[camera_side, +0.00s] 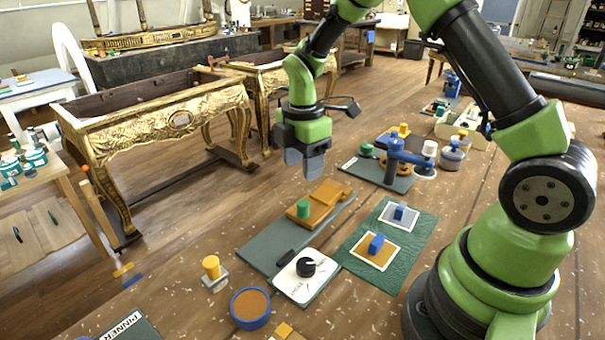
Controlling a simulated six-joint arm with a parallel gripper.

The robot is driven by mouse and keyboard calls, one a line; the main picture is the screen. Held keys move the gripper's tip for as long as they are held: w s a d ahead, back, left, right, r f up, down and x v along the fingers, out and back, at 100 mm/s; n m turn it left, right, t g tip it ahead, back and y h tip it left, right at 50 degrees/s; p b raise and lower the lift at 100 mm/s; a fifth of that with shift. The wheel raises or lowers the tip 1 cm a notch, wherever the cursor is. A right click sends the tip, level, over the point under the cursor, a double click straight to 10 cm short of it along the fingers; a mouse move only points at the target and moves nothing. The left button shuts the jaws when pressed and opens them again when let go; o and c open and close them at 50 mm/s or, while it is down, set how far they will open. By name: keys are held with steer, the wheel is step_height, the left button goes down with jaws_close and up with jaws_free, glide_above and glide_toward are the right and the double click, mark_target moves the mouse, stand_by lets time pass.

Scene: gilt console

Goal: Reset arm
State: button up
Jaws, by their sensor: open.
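My gripper (303,163) hangs from the green arm near the middle of the side view, pointing down. It is open, with no object visible between its grey fingers. It is above the table, apart from the things below it. Nearest below it is an orange block with a green knob (303,209) on a grey-green board (262,247).
A green mat (415,247) holds two framed cards with blue blocks (376,243). A white plate with a black knob (306,267), a blue-rimmed bowl (250,308) and a yellow-topped piece (212,268) stand in front. Gilt console (180,120) stands left.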

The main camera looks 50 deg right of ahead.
steer(key=s+a+r+m+t+y, duration=0.1)
steer(key=s+a+r+m+t, duration=0.1)
steer(key=s+r+m, duration=0.5)
steer(key=s+a+r+m+t, duration=0.3)
steer(key=s+r+m, duration=0.25)
steer(key=r, duration=0.45)
steer(key=s+a+r+m+t+y, duration=0.1)
steer(key=s+m+t, duration=0.1)
steer(key=s+m, duration=0.4)
steer(key=shift+s+a, duration=0.25)
steer(key=shift+s, duration=0.1)
steer(key=shift+r+m, duration=0.1)
steer(key=shift+m, duration=0.15)
stand_by(0.9)
